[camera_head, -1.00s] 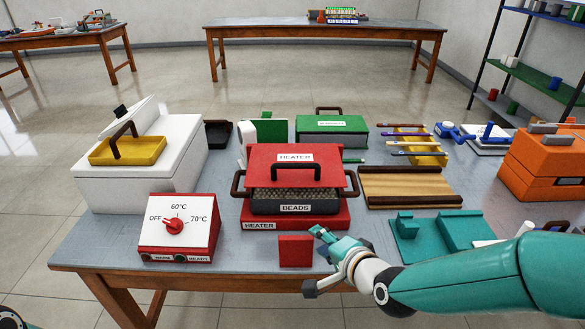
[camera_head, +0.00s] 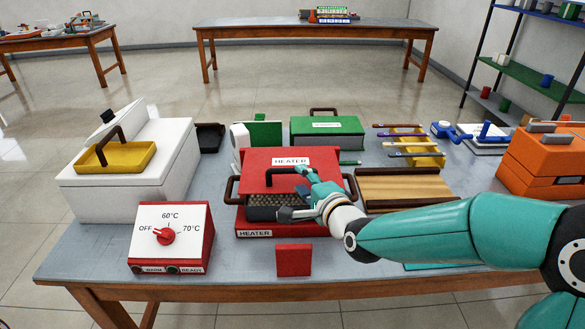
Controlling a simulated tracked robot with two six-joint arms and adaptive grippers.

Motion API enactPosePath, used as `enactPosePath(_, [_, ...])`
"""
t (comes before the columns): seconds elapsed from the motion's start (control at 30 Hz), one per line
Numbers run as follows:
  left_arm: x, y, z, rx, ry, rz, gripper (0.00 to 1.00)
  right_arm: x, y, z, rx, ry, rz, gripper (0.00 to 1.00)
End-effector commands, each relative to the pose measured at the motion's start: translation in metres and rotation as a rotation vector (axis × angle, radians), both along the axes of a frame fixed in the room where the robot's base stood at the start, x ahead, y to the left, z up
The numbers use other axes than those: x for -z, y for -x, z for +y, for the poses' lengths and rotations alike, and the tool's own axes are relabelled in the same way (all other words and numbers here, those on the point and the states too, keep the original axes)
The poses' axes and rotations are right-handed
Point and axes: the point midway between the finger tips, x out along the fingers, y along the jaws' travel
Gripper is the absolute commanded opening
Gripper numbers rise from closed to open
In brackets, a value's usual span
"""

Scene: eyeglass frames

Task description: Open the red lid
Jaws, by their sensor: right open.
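The red lid (camera_head: 262,160), labelled HEATER, sits tilted up over the red heater box (camera_head: 250,226) at the middle of the table. A tray of grey beads (camera_head: 262,201) shows in the gap below the lid's front. The lid's dark handle (camera_head: 270,173) is partly hidden by my right gripper (camera_head: 295,193), which is open at the handle's right part and in front of the lid. I cannot tell whether its fingers touch the handle. My left gripper is not in view.
A heater control box (camera_head: 187,234) with a red knob stands at front left. A small red block (camera_head: 293,260) stands at the front edge. A white box with a yellow tray (camera_head: 115,165) is at left; a wooden board (camera_head: 405,188) and orange boxes (camera_head: 545,160) are at right.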

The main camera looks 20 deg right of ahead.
Motion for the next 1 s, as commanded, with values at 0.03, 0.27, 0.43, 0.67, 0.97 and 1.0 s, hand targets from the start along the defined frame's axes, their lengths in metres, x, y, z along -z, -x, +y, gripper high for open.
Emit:
enactPosePath(0.03, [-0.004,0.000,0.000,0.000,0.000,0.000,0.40,0.002,-0.011,0.002,0.000,0.000,0.003,0.41])
enactPosePath(0.27, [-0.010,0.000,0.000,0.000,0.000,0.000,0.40,0.008,-0.046,0.006,0.000,-0.001,0.001,0.41])
enactPosePath(0.43, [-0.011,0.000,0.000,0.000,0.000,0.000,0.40,0.011,-0.058,0.006,0.001,-0.001,0.000,0.41])
enactPosePath(0.67, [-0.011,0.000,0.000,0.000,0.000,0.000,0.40,0.012,-0.059,0.006,0.001,-0.001,0.000,0.41])
enactPosePath(0.97, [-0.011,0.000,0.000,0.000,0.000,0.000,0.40,0.011,-0.059,0.006,0.001,-0.001,0.001,0.05])
enactPosePath(1.0, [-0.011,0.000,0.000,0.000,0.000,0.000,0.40,0.012,-0.059,0.006,0.001,-0.001,0.001,0.00])
